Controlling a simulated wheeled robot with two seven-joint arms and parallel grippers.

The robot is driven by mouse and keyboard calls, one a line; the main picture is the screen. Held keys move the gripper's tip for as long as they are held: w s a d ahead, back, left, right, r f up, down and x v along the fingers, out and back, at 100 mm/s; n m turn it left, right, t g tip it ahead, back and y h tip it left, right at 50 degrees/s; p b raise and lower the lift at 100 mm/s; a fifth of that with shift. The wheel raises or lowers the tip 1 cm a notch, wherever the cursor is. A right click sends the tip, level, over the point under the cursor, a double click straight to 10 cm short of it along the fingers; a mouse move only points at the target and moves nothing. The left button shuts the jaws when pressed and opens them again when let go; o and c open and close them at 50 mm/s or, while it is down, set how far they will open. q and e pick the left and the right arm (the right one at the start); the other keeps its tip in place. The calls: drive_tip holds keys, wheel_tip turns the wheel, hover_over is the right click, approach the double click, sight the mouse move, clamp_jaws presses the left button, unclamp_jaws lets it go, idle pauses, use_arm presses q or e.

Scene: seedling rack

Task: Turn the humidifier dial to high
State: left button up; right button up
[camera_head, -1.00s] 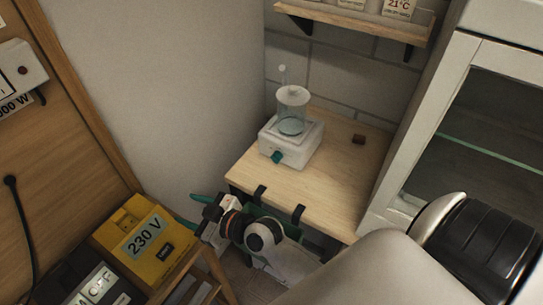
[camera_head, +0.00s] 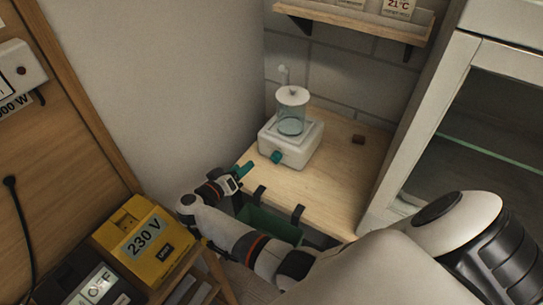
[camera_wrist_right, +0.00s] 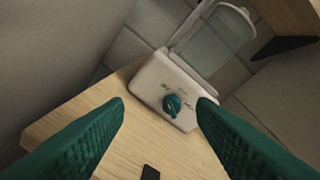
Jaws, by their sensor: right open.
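The humidifier (camera_head: 301,148) is a white box with a clear tank and a white lid, standing on a small wooden table. Its green dial (camera_head: 277,157) is on the front face. In the right wrist view the humidifier (camera_wrist_right: 150,80) is ahead, with the dial (camera_wrist_right: 172,104) between the fingers but farther off. Small marks beside the dial are too blurred to read. My right gripper (camera_head: 245,170) is at the table's front left edge, a short way from the dial. Its green fingers (camera_wrist_right: 160,103) are apart, with nothing between them. My left gripper is not seen.
A yellow 230 V box (camera_head: 140,243) stands left. A grey wall is close on the left.

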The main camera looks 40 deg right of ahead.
sight(273, 160)
drive_tip(key=d+f+g+b, duration=0.1)
drive_tip(key=d+b, duration=0.1)
drive_tip(key=d, duration=0.1)
drive_tip(key=d+f+g+b, duration=0.1)
drive_tip(key=d+b, duration=0.1)
drive_tip(key=d, duration=0.2)
drive_tip(key=d+f+b, duration=0.2)
drive_tip(key=d, duration=0.1)
drive_tip(key=shift+s+d+g, duration=0.1)
drive_tip(key=shift+d+g, duration=0.15)
drive_tip(key=shift+g, duration=0.15)
drive_tip(key=shift+d+b, duration=0.4)
drive_tip(key=shift+d, duration=0.15)
